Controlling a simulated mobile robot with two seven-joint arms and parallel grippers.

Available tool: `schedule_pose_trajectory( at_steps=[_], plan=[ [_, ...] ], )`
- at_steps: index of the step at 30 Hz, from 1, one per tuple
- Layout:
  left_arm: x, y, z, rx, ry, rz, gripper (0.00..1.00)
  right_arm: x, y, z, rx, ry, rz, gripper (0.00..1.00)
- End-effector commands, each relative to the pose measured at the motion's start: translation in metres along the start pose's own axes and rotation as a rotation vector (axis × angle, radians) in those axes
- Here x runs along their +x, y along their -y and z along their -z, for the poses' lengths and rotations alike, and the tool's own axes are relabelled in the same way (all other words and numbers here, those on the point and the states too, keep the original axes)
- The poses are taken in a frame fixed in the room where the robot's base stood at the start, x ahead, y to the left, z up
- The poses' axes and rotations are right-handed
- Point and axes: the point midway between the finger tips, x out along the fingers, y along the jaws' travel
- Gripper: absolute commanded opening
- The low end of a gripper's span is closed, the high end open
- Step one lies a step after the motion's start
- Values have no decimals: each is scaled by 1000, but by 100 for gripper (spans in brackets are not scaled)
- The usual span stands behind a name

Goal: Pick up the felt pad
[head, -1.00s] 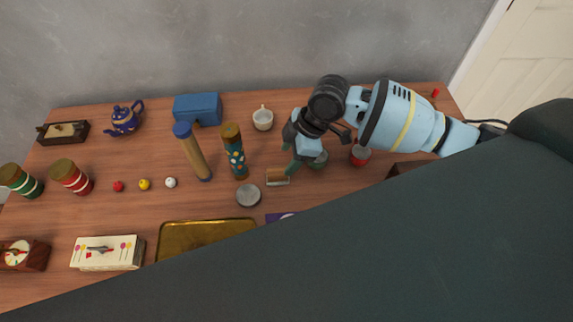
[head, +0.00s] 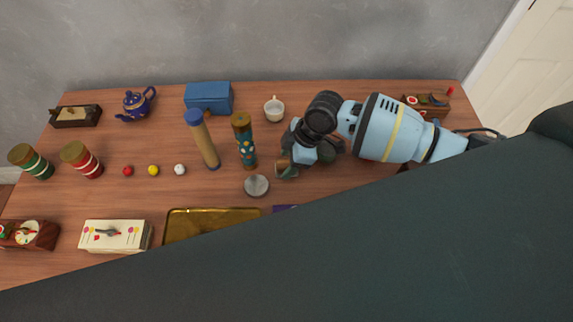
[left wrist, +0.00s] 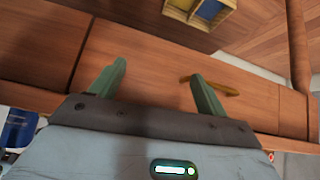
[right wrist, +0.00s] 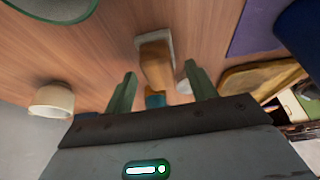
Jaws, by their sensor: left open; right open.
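The felt pad appears to be the small wooden-backed block with a pale grey layer (right wrist: 156,60) in the right wrist view. My right gripper (right wrist: 162,82) is open, its fingers pointing towards the block, which shows between and just beyond the fingertips. I cannot tell whether they touch it. In the head view the right gripper (head: 287,167) is low over the table and mostly hides the block. My left gripper (left wrist: 158,72) is open and empty, facing a wooden drawer front with a brass handle (left wrist: 210,85). It does not show in the head view.
A patterned tube (head: 244,140) and a blue-capped tube (head: 203,140) stand left of the right gripper. A grey round tin (head: 256,185) is close by, and a white cup (head: 274,108) stands behind. A gold tray (head: 212,223) lies in front. My dark body hides the near right.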

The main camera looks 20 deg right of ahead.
Motion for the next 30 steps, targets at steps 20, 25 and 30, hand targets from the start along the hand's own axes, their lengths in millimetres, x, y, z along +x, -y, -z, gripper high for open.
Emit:
schedule_pose_trajectory(
  at_steps=[20, 25, 30],
  plan=[
    [1, -1, 0, -4, 0, 0, 76, 12, 0, -1, 0, 1, 0, 18],
    [1, -1, 0, -4, 0, -1, 76, 12, 0, -1, 0, 0, 0, 15],
    [1, -1, 1, -4, -2, 0, 76, 6, 0, 2, 0, -1, -2, 15]
  ],
)
